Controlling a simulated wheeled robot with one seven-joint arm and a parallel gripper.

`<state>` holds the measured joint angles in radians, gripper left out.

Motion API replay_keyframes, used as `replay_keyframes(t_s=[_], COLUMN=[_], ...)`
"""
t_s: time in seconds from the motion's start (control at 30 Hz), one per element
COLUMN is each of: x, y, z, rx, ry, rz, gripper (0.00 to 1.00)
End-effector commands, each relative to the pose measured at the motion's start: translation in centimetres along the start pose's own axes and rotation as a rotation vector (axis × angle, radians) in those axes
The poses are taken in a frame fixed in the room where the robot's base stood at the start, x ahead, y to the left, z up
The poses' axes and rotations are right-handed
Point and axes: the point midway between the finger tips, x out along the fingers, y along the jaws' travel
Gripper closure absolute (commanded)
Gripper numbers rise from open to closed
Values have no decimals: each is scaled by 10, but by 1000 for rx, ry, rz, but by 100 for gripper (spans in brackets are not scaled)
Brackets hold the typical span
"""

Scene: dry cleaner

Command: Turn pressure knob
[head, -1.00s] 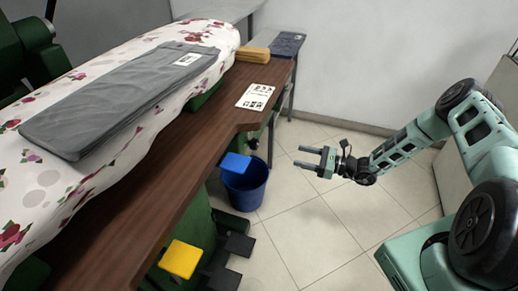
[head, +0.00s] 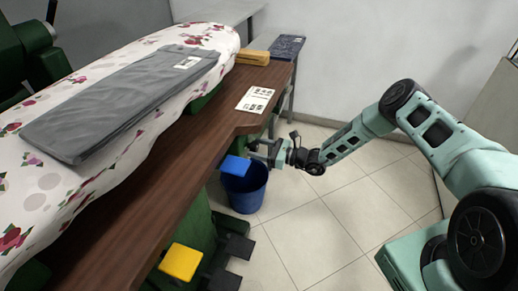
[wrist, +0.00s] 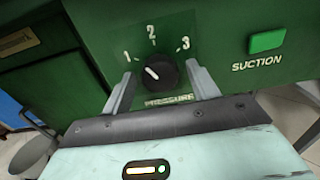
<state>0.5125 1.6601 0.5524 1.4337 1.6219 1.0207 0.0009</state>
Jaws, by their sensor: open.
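The black pressure knob (wrist: 161,73) sits on a dark green panel (wrist: 220,28) in the wrist view, above the label PRESSURE. The digits 1, 2 and 3 arc over it, and its white mark points up and left, toward 1. My gripper (wrist: 160,72) is open, with one finger on each side of the knob and a visible gap at each side. In the head view my gripper (head: 256,151) is at the wooden table's right edge, above the blue bin. The knob is hidden there.
A green SUCTION button (wrist: 268,41) is right of the knob. A blue bin (head: 246,190) stands on the floor, with a blue pad (head: 236,165) and a yellow pad (head: 181,261) nearby. The wooden table (head: 170,180) holds a paper sheet (head: 255,99). Open tiled floor lies right.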

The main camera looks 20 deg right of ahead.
Motion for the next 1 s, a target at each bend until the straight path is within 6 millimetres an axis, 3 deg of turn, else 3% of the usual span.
replay_keyframes(t_s=[0.27,0.43,0.73,1.0], x=[1,1,1,0], y=[0,0,0,0], z=[0,0,0,-2], rx=[0,-1,23,165], ry=[0,0,0,0], rz=[0,0,0,-2], gripper=[41,85,85,85])
